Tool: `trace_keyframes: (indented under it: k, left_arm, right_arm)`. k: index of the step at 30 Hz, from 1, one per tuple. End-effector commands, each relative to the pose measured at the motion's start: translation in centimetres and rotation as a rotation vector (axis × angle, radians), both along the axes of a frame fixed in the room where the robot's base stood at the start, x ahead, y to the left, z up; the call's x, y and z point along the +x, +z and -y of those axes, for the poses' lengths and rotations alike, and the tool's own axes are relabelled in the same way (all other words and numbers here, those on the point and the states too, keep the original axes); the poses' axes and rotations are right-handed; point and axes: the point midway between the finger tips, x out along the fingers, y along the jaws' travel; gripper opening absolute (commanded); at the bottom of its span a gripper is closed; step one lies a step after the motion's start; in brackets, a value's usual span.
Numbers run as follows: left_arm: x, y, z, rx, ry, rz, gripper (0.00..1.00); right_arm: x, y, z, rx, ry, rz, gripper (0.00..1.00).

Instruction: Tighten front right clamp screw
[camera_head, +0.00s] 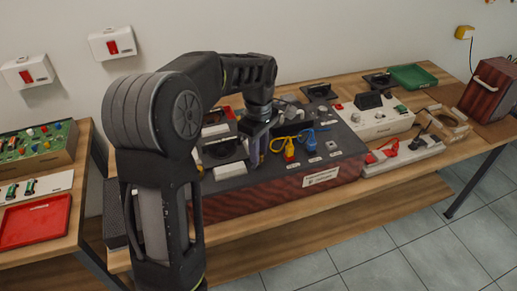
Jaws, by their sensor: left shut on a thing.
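My left arm comes in large from the bottom left, and its gripper (256,150) points down over the dark top panel of a dark-red wooden unit (350,172). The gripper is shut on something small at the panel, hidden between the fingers. I cannot make out the clamp screw itself; it may be behind or inside the gripper. A yellow connector (289,149) with a cable and a blue connector (311,141) stand just right of the gripper. A dark square fixture (221,152) lies just left of it. My right gripper is not in view.
The unit stands on a long wooden table (375,197). To the right are a white device (378,122), a grey tray with red parts (402,152), a green tray (413,76) and a wooden box (490,91). A red tray (35,222) lies on the left table.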

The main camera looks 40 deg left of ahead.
Motion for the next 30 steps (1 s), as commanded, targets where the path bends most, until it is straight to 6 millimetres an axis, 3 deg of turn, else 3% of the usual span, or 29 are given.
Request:
trace_keyframes:
  k: [30]
  left_arm:
    - [0.05,0.07,-0.08,0.001,-0.964,0.002,0.0]
  right_arm:
    - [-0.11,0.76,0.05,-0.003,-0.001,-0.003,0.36]
